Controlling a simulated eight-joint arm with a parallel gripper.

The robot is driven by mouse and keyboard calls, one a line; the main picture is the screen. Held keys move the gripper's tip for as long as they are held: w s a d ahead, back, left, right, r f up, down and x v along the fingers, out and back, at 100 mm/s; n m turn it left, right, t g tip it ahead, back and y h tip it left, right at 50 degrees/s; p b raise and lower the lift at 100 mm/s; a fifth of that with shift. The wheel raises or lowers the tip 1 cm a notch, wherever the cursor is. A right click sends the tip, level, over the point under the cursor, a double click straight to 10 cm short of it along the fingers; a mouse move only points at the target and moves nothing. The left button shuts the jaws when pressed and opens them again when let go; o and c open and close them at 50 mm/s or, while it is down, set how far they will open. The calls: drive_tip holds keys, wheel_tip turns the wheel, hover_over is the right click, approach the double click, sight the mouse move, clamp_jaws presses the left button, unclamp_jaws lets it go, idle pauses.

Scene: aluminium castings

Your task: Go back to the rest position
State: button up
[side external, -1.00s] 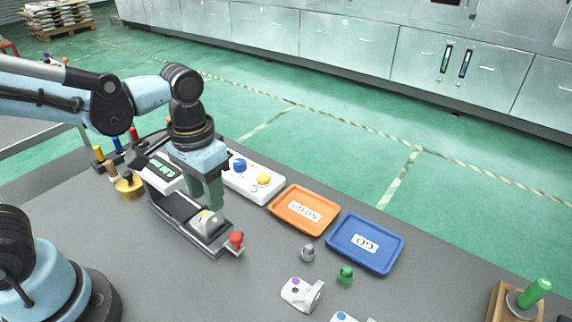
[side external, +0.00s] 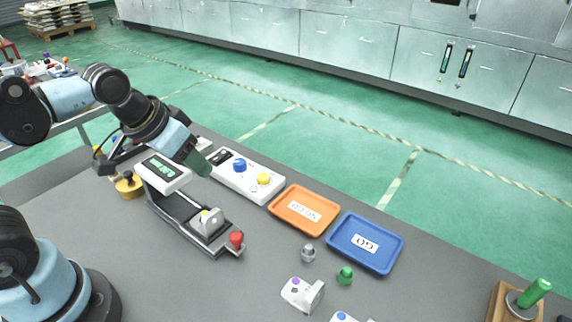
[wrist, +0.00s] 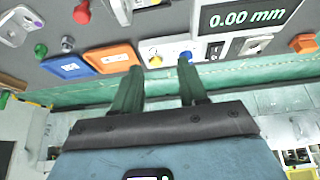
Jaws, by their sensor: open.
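My gripper (side external: 203,165) is raised above the table, tilted, with its green fingers near the white button box. In the wrist view its two green fingers (wrist: 158,85) are spread apart with nothing between them. The measuring fixture (side external: 180,212) stands below it, with a grey casting (side external: 207,221) seated in it near the red knob (side external: 236,240). The fixture's display (wrist: 248,17) reads 0.00 mm in the wrist view.
The white box (side external: 248,177) with blue and yellow buttons, the orange NO GO tray (side external: 283,221) and the blue GO tray (side external: 345,258) line the far side. Another casting (side external: 303,294) lies in front. A wooden block with a green-handled gauge (side external: 500,305) stands at right.

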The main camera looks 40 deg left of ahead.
drive_tip(key=shift+w+a+f+t, duration=0.1)
drive_tip(key=shift+w+a+t, duration=0.05)
drive_tip(key=shift+a+t, duration=0.55)
